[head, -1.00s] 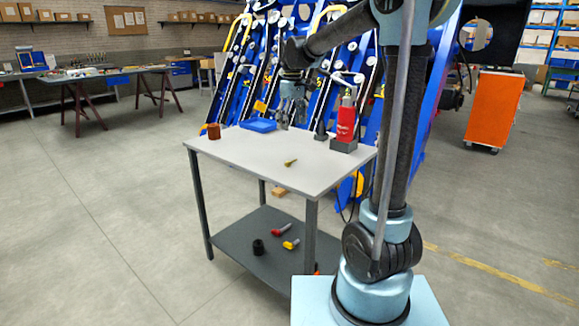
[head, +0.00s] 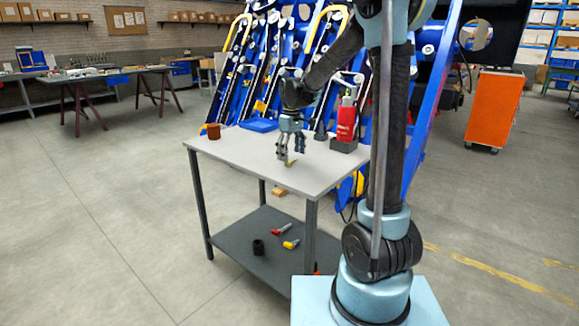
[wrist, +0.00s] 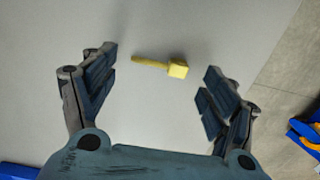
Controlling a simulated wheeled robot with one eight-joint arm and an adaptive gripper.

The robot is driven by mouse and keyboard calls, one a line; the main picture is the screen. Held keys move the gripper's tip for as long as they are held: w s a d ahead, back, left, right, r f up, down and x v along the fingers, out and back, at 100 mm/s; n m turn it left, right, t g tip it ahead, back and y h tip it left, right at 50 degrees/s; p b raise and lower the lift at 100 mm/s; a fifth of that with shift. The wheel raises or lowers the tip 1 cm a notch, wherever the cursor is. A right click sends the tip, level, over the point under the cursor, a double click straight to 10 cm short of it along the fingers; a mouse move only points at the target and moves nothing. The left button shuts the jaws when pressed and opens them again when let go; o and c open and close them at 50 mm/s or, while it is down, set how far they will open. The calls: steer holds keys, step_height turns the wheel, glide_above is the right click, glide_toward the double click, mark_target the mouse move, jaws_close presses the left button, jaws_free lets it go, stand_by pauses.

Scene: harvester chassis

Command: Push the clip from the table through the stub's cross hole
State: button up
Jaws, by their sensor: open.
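The clip (wrist: 160,66) is a small yellow pin with a blocky head. It lies flat on the grey table top (head: 235,149). In the wrist view it lies crosswise ahead of my gripper (wrist: 160,82), between the lines of the two spread fingers, its head toward the right finger. In the head view my gripper (head: 290,160) points down just above the clip (head: 291,164) and partly covers it. The gripper is open and empty. I cannot make out the stub or its cross hole in these views.
On the table stand a brown cylinder (head: 214,131), a blue tray (head: 260,125) and a red bottle-like item (head: 346,122) on a dark block. The blue harvester chassis (head: 418,110) rises behind. The lower shelf (head: 235,243) holds several small parts. The table's front left is clear.

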mark_target(292, 162)
steer(key=shift+f, duration=1.1)
jaws_close()
